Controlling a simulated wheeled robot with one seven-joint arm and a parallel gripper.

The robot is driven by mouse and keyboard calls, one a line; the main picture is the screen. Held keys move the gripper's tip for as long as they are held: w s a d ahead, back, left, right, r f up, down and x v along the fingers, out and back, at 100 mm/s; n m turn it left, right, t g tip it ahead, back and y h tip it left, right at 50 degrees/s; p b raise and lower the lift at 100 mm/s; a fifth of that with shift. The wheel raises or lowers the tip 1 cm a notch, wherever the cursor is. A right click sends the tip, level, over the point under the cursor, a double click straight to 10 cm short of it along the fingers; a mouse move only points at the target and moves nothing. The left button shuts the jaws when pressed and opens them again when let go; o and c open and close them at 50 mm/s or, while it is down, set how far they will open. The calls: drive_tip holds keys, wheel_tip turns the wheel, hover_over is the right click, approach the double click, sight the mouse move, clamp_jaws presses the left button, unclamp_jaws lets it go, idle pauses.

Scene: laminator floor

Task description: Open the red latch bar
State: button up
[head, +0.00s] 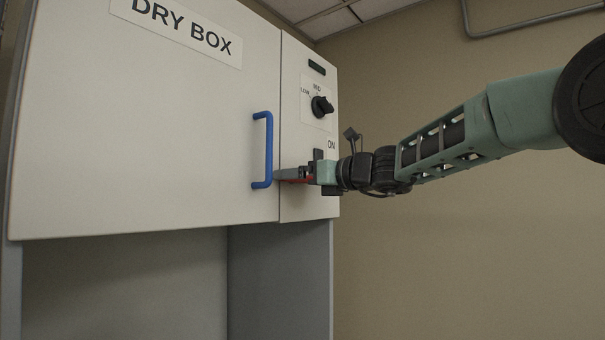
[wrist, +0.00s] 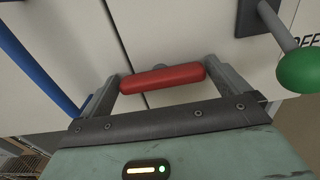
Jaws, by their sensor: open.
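The red latch bar (wrist: 162,78) lies across the seam between the dry box door (head: 140,110) and the control panel (head: 308,75). In the head view only a sliver of red (head: 300,181) shows, mostly hidden by my gripper (head: 294,174). In the wrist view my gripper (wrist: 160,70) is open. Its fingers stand at the two ends of the bar, very close to them. I cannot tell whether they touch it.
A blue door handle (head: 268,150) stands just left of my gripper. A lever with a green knob (wrist: 298,70) sticks out at the right, near ON and OFF labels. A black dial (head: 321,106) is above. The space below the cabinet front is open.

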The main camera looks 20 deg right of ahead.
drive_tip(key=c, duration=0.6)
drive_tip(key=shift+b, duration=0.35)
drive_tip(key=n+b, duration=1.2)
drive_tip(key=shift+s+a+f+n+b, duration=0.1)
drive_tip(key=shift+a+f+n+b, duration=0.05)
drive_tip(key=shift+f+n+b, duration=0.2)
drive_tip(key=n+b, duration=0.3)
drive_tip(key=n, duration=0.2)
drive_tip(key=shift+r+n, duration=0.1)
drive_tip(key=shift+n, duration=0.15)
